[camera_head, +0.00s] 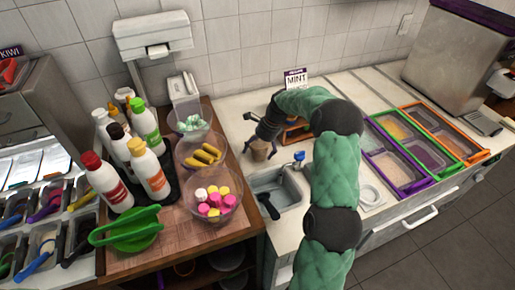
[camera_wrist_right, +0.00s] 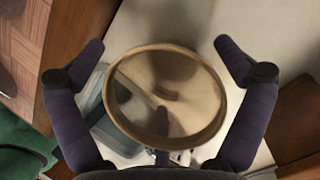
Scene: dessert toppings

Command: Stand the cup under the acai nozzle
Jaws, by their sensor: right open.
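My right gripper (camera_head: 260,134) is over the cup. In the wrist view its two dark purple fingers (camera_wrist_right: 160,48) are spread, one on each side of the cup, with gaps to the rim. The gripper is open and holds nothing. My left gripper is not in view. I cannot make out an acai nozzle in either view.
Clear topping bowls (camera_head: 214,210) and several sauce bottles (camera_head: 150,175) stand on the wooden counter at left. A MINT sign (camera_head: 296,79) stands behind. Coloured topping trays (camera_head: 410,184) and a metal machine (camera_head: 455,60) are at right.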

